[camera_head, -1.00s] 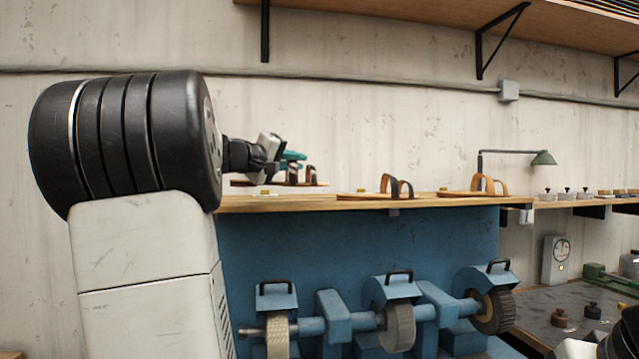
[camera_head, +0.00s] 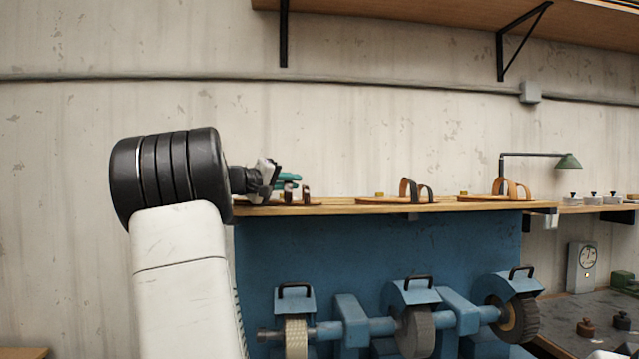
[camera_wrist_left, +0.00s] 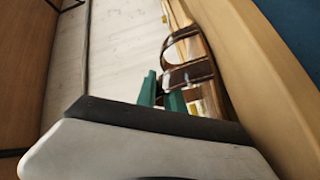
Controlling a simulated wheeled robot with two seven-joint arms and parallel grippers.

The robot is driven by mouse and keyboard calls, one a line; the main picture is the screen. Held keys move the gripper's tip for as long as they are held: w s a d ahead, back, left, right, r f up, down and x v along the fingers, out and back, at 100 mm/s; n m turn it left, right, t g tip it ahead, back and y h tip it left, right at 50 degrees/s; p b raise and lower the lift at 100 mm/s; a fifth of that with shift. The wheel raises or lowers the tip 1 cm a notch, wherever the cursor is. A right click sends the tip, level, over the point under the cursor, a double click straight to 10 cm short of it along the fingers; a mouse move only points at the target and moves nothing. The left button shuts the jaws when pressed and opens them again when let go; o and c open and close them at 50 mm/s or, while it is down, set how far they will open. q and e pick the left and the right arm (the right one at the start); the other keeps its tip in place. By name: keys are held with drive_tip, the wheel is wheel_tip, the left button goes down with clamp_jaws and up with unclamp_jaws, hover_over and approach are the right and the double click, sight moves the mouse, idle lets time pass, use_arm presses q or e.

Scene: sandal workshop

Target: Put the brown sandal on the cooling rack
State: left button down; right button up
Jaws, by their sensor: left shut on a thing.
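The brown sandal (camera_head: 306,203) has dark brown straps and is at the left end of a long wooden shelf (camera_head: 380,209). My left gripper (camera_head: 290,178), with green fingers, is shut on it. The sole appears level with the shelf top; I cannot tell whether it fully rests there. In the left wrist view, the green fingertips (camera_wrist_left: 162,92) are at the near end of the sandal, and its two dark straps (camera_wrist_left: 187,73) show beyond them. No separate cooling rack can be told apart from this shelf. My right gripper is out of view.
A sandal with brown and dark green straps (camera_head: 414,191) and a tan sandal (camera_head: 511,189) stand farther right on the shelf. Below is a blue machine (camera_head: 360,262) with several wheels. A wall shelf (camera_head: 430,18) hangs above.

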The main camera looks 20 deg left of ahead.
use_arm(q)
drive_tip(key=c, duration=1.4)
unclamp_jaws()
drive_tip(key=shift+f, duration=0.1)
drive_tip(key=shift+c, duration=0.2)
drive_tip(key=v, duration=1.2)
drive_tip(key=shift+d, duration=0.1)
